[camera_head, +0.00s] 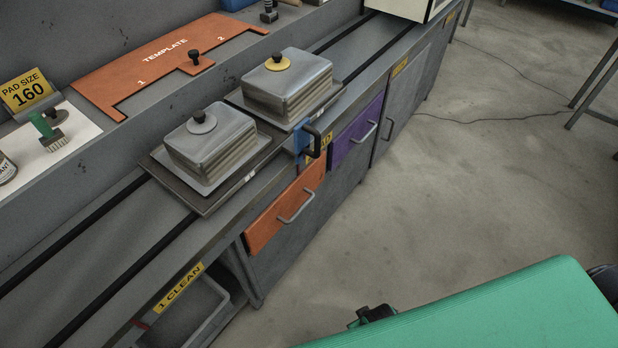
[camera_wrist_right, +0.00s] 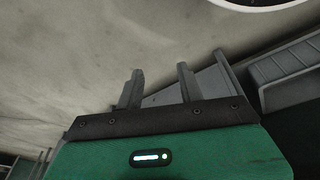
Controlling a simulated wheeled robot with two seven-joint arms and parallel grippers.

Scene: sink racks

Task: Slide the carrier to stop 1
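The carrier (camera_head: 160,183) is a dark flat plate on two black rails along the grey bench, in the head view. It bears two lidded grey stacks: one with a grey-black knob (camera_head: 202,123) at the near end, one with a yellow disc and black knob (camera_head: 278,63) farther along. A blue bracket with a black handle (camera_head: 316,142) sticks out at its front edge. The orange template (camera_head: 165,62) behind is marked 1 and 2, with 1 nearer. My right gripper (camera_wrist_right: 160,80) is open and empty in the right wrist view, away from the carrier. My left gripper is not in view.
An orange drawer (camera_head: 287,211) and a purple drawer (camera_head: 356,135) with bar handles sit below the bench front. A grey bin (camera_head: 195,310) sits under the near end. A yellow "PAD SIZE 160" sign (camera_head: 29,93) and a brush (camera_head: 50,133) stand behind the rails. The floor (camera_head: 470,170) beside is open.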

